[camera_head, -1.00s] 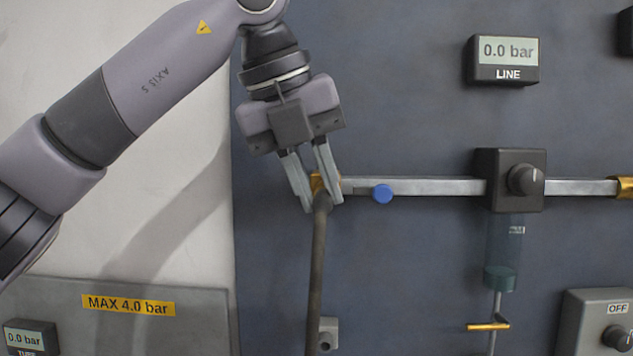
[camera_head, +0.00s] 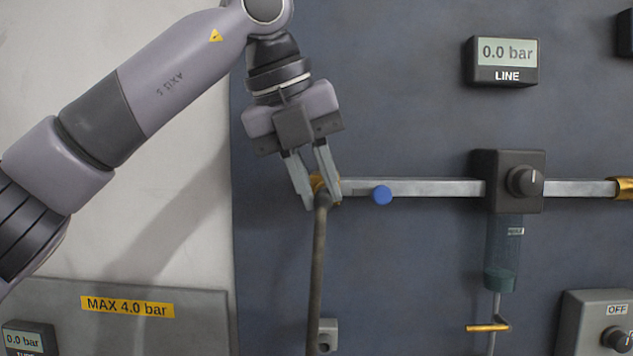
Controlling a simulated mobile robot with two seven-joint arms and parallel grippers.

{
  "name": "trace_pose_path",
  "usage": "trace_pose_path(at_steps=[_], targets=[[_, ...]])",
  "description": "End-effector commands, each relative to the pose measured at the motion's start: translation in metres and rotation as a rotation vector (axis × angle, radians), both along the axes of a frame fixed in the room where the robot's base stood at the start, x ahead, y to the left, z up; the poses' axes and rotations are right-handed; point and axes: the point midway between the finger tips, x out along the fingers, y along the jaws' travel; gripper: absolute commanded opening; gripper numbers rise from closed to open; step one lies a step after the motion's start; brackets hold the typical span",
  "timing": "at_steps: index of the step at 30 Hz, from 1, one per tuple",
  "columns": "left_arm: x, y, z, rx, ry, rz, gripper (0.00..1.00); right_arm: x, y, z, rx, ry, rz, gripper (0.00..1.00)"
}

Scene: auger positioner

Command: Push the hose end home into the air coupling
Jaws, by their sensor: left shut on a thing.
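The hose (camera_head: 318,265) is a dark grey-brown tube that hangs down from my left gripper (camera_head: 321,201). The gripper's two fingers are shut on the hose's upper end. A brass coupling (camera_head: 317,182) at the left end of the metal pipe (camera_head: 425,187) shows between and behind the fingers. The hose end is at the coupling, but the fingers hide the joint, so I cannot tell how deep it sits. My right gripper is not in view.
Further right are a black regulator (camera_head: 507,181) with a bowl (camera_head: 502,255) and a LINE display (camera_head: 503,61) reading 0.0 bar. A small grey bracket (camera_head: 328,335) is below, beside the hose.

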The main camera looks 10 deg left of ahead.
Motion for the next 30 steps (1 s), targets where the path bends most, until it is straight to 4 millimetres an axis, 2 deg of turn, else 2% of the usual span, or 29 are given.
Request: trace_pose_path(at_steps=[14, 15, 17, 26, 30], targets=[[0.011, 0.003, 0.001, -0.001, -0.003, 0.004, 0.0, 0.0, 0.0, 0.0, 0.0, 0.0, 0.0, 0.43], [0.011, 0.003, 0.001, -0.001, -0.004, 0.004, 0.34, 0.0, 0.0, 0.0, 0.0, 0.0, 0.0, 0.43], [0.011, 0.003, 0.001, -0.001, -0.003, 0.004, 0.51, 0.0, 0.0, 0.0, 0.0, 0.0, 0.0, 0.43], [0.01, 0.003, 0.001, 0.0, -0.001, 0.002, 0.51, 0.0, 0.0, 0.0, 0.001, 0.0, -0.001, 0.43], [0.005, 0.006, 0.014, -0.001, -0.003, 0.002, 0.51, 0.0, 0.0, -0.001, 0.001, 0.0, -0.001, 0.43]])
